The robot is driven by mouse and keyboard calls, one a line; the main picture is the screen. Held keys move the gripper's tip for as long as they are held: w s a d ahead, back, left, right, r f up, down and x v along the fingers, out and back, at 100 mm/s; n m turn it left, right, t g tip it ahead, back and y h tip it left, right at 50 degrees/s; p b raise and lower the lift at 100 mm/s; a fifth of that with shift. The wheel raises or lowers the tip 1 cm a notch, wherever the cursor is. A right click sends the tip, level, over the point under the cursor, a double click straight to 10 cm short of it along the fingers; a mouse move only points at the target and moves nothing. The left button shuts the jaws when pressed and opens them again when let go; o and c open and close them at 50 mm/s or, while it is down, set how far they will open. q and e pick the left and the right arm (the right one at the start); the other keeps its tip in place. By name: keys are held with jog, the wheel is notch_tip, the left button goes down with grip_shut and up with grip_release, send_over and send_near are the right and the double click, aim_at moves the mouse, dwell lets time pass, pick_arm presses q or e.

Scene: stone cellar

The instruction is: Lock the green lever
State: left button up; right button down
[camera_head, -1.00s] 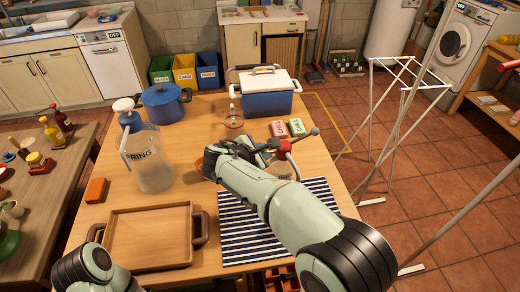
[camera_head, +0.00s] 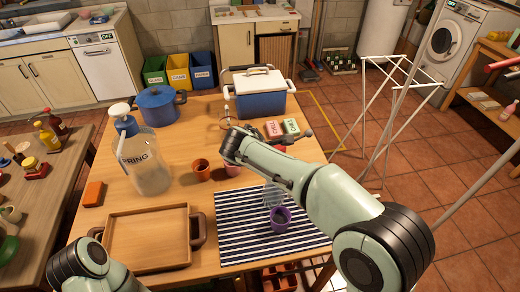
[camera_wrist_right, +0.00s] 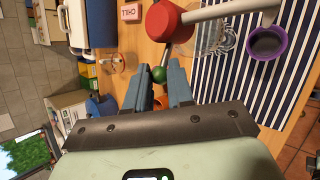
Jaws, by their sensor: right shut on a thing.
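In the right wrist view, the green ball knob (camera_wrist_right: 159,74) of the lever sits between the tips of my right gripper (camera_wrist_right: 160,82). The gripper is shut on it. A short stem joins the knob to a red round hub (camera_wrist_right: 167,20), and a grey bar runs from the hub to the right. In the head view, my right arm hides most of the lever device; a bit of the red hub (camera_head: 280,149) and a dark ball end (camera_head: 308,132) show beyond it. The right fingertips are hidden there. Of my left arm only a link shows at the lower left; its gripper is out of view.
A clear glass (camera_head: 272,193) and purple cup (camera_head: 280,218) stand on the striped mat (camera_head: 235,240).

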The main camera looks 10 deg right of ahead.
jog(key=c, duration=1)
grip_release()
jog(key=v, duration=1.3)
jog(key=shift+s+a+r, duration=0.1)
